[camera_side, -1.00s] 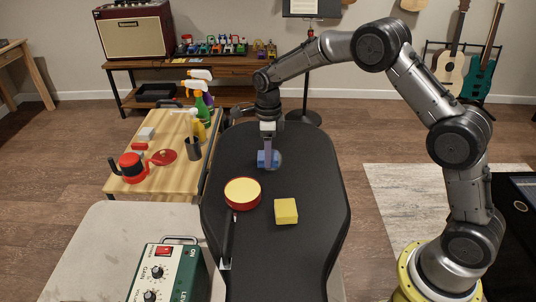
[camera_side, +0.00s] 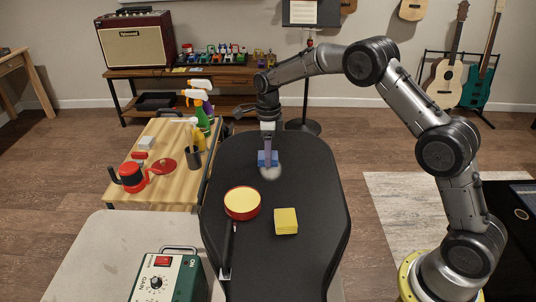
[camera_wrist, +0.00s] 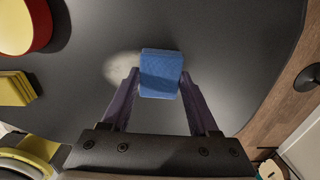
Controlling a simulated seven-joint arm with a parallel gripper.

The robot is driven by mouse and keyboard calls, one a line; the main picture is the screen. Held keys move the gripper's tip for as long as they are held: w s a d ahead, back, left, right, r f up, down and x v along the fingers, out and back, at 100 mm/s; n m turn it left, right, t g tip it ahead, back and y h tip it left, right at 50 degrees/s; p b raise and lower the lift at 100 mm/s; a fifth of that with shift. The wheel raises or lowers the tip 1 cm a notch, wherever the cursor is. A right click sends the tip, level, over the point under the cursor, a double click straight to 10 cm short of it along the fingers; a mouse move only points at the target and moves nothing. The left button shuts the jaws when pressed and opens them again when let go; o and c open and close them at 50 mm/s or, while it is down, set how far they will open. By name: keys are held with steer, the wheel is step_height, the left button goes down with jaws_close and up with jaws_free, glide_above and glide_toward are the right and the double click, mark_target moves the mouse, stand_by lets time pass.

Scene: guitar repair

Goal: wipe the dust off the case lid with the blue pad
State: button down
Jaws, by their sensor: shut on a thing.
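The blue pad (camera_side: 267,158) is between the purple fingers of my gripper (camera_side: 268,147), which is shut on it. It is held at the black case lid (camera_side: 300,180); whether it touches the lid I cannot tell. A pale dust patch (camera_side: 271,174) shows on the lid just in front of the pad in the side view. In the wrist view the blue pad (camera_wrist: 161,72) sits between the fingertips, and the dust patch (camera_wrist: 121,68) shows to its left, with part perhaps hidden under it.
A red round pan-like thing with a yellow top and dark handle (camera_side: 242,203) and a yellow block (camera_side: 286,222) stand on the lid's nearer half. A wooden bench (camera_side: 165,185) with spray bottles, a red pot and a cup is at left. The lid's right side is clear.

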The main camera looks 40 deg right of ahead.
mark_target(268, 175)
stand_by(0.4)
steer(key=shift+s+a, duration=2.05)
steer(key=shift+s, duration=0.05)
steer(key=shift+w+d+f, duration=0.2)
steer(key=shift+w+d, duration=1.9)
steer(key=shift+d, duration=0.05)
steer(key=shift+s+a, duration=2.2)
